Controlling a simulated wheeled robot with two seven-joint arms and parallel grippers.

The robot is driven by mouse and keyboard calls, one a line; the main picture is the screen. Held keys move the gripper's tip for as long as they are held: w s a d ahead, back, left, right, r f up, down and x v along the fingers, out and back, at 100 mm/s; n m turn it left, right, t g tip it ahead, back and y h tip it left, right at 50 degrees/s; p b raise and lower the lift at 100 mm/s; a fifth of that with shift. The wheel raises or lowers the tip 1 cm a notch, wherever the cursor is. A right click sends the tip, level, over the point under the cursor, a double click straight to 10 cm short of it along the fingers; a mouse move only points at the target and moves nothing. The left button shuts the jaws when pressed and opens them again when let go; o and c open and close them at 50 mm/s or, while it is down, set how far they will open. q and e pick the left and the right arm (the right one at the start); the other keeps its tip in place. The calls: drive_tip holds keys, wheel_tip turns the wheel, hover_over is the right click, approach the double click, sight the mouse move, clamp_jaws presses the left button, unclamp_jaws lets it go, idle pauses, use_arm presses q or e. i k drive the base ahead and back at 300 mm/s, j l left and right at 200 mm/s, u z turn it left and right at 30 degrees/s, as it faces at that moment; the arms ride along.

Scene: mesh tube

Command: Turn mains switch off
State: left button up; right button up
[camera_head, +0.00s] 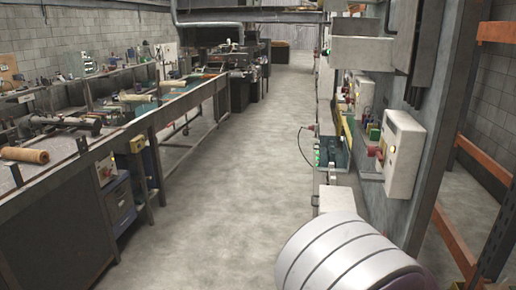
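A white electrical box (403,155) is fixed to the grey column on the right side of the view. A red knob (380,153) with some yellow around it sits on its left-facing side. This looks like the mains switch, but its label and its on or off position are too small to read. Neither of my grippers shows in the head view, so nothing is seen touching the box or the knob.
A long workbench (60,190) with tools and rolls runs along the left. A green box (334,152) with lit green lamps stands at the right, a cable beside it. Orange racking (455,240) is at far right. The concrete floor (240,200) between is clear.

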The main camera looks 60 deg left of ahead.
sight(372, 152)
drive_tip(key=u, duration=1.5)
